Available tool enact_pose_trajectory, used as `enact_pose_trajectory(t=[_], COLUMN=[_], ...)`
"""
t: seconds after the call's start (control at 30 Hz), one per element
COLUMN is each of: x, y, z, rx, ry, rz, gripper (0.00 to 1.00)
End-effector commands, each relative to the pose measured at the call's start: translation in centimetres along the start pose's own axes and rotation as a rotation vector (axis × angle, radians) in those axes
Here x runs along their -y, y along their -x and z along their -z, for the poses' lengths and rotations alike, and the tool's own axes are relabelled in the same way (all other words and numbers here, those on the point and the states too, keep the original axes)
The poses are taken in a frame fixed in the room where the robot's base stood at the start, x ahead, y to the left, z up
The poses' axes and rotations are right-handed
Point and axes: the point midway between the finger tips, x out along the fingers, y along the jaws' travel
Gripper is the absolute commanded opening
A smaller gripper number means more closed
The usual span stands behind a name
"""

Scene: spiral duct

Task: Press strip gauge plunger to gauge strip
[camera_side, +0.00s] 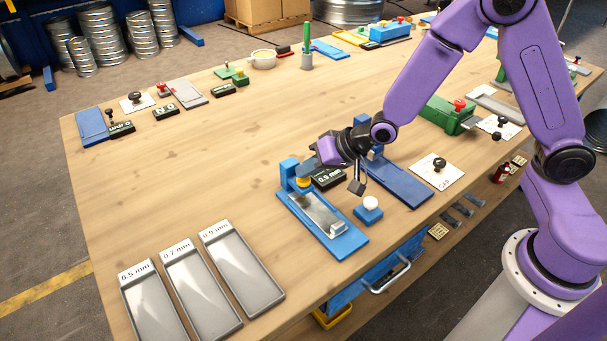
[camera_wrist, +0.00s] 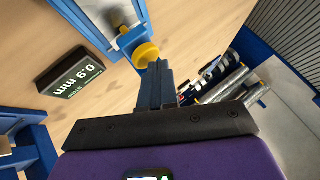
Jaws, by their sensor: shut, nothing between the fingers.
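The strip gauge (camera_side: 346,248) is a blue base with an upright blue head at its back end. A shiny metal strip (camera_side: 318,212) lies on the base. The yellow plunger (camera_side: 303,182) sits under the head, at the strip's far end; it also shows in the wrist view (camera_wrist: 145,55). My gripper (camera_side: 306,170) is shut and empty, its fingers at the plunger. In the wrist view my fingertips (camera_wrist: 153,68) meet the plunger's edge; whether they press it I cannot tell. A black display (camera_side: 328,178) beside the gauge reads 0.9 mm, also in the wrist view (camera_wrist: 70,80).
Three grey trays (camera_side: 241,268) marked 0.5, 0.7 and 0.9 mm lie at the front left. A blue block with a white knob (camera_side: 370,204) stands right of the gauge. A blue fixture (camera_side: 400,183) lies behind it. The table's middle left is clear.

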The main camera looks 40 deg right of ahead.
Motion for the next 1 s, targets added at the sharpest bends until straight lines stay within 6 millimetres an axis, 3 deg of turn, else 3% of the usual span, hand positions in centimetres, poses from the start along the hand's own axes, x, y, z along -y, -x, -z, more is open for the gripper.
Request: enact_pose_trajectory(t=[1.0], x=[1.2], y=[1.7], z=[1.2], rx=[0.001], ry=[0.000], rz=[-0.001], gripper=[0.00])
